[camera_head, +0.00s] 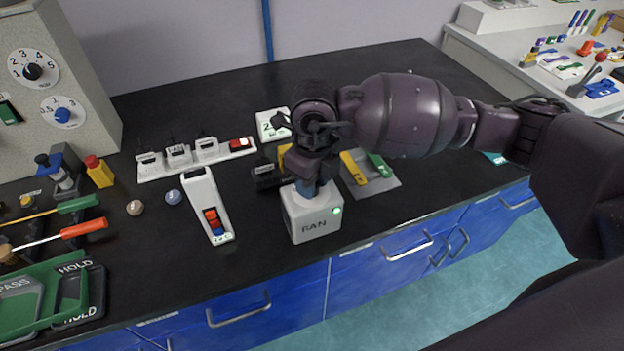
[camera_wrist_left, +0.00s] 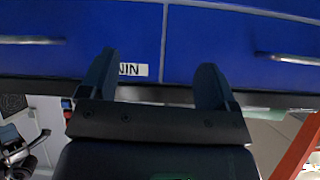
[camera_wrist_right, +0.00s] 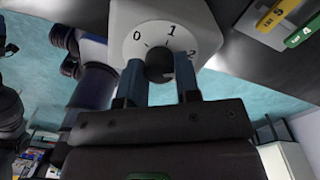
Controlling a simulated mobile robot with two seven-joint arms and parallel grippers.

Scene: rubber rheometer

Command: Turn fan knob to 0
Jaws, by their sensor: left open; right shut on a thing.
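The white fan box (camera_head: 318,222), marked FAN, stands near the front edge of the black bench with a green light on its face. In the right wrist view its dial face (camera_wrist_right: 195,20) shows 0, 1 and 2 around a dark round knob (camera_wrist_right: 160,62). My right gripper (camera_head: 308,190) points down onto the top of the box. In the right wrist view its two blue fingers (camera_wrist_right: 160,80) are shut on the knob. The knob's pointer cannot be made out. My left gripper (camera_wrist_left: 155,85) is open and empty, facing blue drawer fronts; it is outside the head view.
A white power strip (camera_head: 212,157) with plugs and a white remote-like box (camera_head: 208,205) lie left of the fan box. A grey tray (camera_head: 382,188) with yellow and green pieces lies to its right. Tools and HOLD trays (camera_head: 75,312) crowd the left end. The back of the bench is mostly clear.

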